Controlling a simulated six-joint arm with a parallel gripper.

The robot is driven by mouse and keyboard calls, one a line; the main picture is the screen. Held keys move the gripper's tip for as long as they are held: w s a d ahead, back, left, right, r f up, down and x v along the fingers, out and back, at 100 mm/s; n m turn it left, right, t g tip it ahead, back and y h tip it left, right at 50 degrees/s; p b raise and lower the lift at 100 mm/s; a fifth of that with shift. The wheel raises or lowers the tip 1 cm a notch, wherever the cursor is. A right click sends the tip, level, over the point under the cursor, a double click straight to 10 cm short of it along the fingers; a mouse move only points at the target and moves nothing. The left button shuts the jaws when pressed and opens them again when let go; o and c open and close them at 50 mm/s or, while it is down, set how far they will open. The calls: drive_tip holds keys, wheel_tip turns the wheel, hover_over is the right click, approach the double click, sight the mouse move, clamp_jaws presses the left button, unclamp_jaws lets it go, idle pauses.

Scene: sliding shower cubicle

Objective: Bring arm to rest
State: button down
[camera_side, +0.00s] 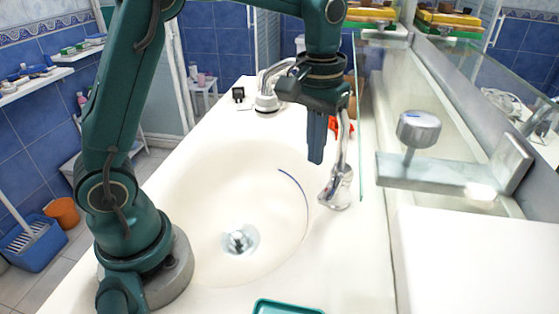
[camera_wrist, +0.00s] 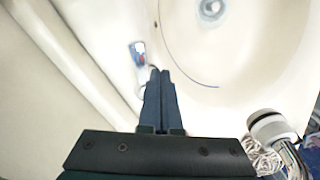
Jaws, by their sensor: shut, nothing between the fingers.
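My gripper (camera_side: 316,160) is shut and empty. It points down above the far right rim of the white sink basin (camera_side: 190,190), close to the chrome faucet (camera_side: 337,188). In the wrist view my gripper (camera_wrist: 161,72) has its two dark blue fingers together. The basin (camera_wrist: 250,80) lies ahead and to the right of it there. A chrome piece (camera_wrist: 138,52) shows just beyond the fingertips.
A second chrome faucet (camera_side: 267,98) stands at the far end of the counter. A glass panel (camera_side: 361,130) rises right of my gripper. A metal shelf with a round knob (camera_side: 418,128) is at the right. A teal tray (camera_side: 287,307) lies at the front edge. The basin is clear.

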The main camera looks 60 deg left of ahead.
drive_tip(key=s+r+t, duration=0.3)
drive_tip(key=s+r, duration=0.4)
drive_tip(key=s, duration=0.1)
drive_tip(key=s+f+m+t, duration=0.2)
drive_tip(key=s+f, duration=0.2)
drive_tip(key=s, duration=0.3)
drive_tip(key=shift+f+m, duration=0.4)
drive_tip(key=shift+a, duration=0.1)
